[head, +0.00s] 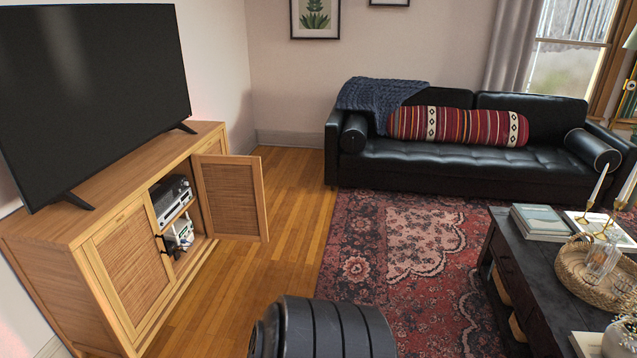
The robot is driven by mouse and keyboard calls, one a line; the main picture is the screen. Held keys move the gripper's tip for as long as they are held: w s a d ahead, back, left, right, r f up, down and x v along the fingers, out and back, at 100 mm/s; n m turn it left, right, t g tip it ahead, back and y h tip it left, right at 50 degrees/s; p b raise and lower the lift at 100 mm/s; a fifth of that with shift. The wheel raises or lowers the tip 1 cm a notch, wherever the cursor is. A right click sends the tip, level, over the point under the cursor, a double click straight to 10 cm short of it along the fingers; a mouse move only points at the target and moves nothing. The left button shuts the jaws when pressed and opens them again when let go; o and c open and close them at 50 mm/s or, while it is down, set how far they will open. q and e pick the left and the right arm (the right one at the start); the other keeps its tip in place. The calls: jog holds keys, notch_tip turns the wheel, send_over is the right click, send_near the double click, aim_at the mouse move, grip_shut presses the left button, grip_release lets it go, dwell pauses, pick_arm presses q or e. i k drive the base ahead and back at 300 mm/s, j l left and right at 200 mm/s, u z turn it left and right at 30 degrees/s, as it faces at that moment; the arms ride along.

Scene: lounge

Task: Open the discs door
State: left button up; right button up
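A light wooden cabinet (112,213) with woven door panels stands along the left wall. Its left door (133,262) is shut. Another door (229,195) stands swung wide open, out over the floor. The open compartment beside it shows a dark and silver device (171,198) on the upper shelf and a white item (181,232) below. A small dark shape sits at the compartment's left edge; I cannot tell what it is. I cannot tell from any label which door is the discs door. Neither gripper is in view; only a dark part of my own body shows at the bottom.
A television (95,95) stands on the cabinet. Bare wooden floor (290,225) lies clear beside the open door. A rug (400,270), a dark coffee table (525,265) with books and a basket, and a black sofa (455,165) are to the right.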

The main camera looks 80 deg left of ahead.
aim_at(129, 256)
jog(key=u, duration=3.9)
jog(key=i+l+u, duration=0.2)
jog(key=i+j, duration=0.05)
